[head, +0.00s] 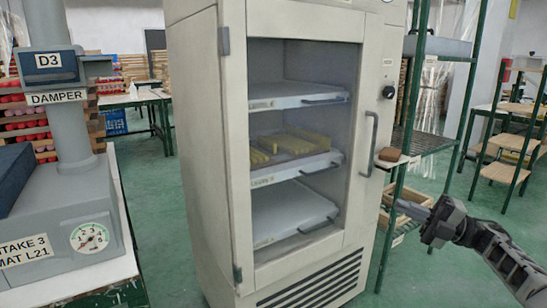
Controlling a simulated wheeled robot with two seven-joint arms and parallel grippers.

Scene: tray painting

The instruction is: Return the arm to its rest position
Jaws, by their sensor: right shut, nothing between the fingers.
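My right gripper (414,210) shows at the lower right, its arm coming in from the right edge. Its fingers are together and empty, pointing left toward the cabinet's right side, with a gap between them and the cabinet in the picture. The pale cabinet (204,130) stands in the middle with its windowed door closed. Through the window I see several trays, the middle tray (297,172) bearing yellowish blocks (290,143). My left gripper is not in view.
A grey machine with a gauge (90,238) and a pipe labelled DAMPER stands on a bench at the left. A green-framed rack (402,140) stands right of the cabinet, with a small brown block (390,154) on a ledge. Green floor (455,205) is open at the right.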

